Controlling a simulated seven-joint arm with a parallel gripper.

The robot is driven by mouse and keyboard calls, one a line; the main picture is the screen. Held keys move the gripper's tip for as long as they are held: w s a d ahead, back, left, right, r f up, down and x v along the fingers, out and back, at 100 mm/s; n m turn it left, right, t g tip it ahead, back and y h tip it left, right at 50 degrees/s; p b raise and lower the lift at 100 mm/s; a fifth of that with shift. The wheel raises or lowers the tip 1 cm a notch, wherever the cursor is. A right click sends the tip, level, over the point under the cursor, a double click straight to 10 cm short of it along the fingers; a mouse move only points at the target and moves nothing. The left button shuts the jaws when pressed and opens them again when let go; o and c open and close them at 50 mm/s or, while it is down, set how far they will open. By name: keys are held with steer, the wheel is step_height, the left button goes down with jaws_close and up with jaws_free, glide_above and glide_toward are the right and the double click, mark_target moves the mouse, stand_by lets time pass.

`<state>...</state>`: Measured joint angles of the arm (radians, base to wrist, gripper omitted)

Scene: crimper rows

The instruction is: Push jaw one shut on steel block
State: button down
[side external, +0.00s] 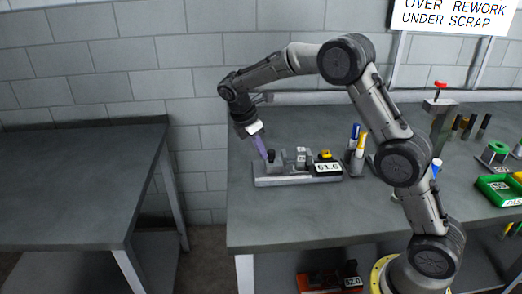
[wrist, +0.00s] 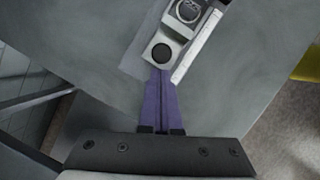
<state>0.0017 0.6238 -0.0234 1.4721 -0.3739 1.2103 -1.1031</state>
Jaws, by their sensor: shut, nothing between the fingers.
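A steel block fixture (side external: 262,181) with a pale grey base stands on the dark bench, with a black display reading 61.6 at its right end. A grey jaw piece with a black round knob (wrist: 162,53) shows at its near end in the wrist view; I cannot tell whether this is jaw one. My gripper (side external: 267,157) has purple fingers, pressed together and empty, pointing down at the left end of the fixture. In the wrist view the fingertips (wrist: 161,71) are right at the knobbed piece; whether they touch it is unclear.
Blue and yellow markers in a holder (side external: 355,152) stand just right of the fixture. A green tray (side external: 497,190) and a red-handled tool (side external: 440,103) are farther right. The bench is clear left of and in front of the fixture. A separate table (side external: 75,190) stands left across a gap.

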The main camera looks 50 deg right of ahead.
mark_target(280, 162)
steer(key=shift+d, duration=0.1)
steer(key=shift+s+d, duration=1.3)
steer(key=shift+s, duration=0.1)
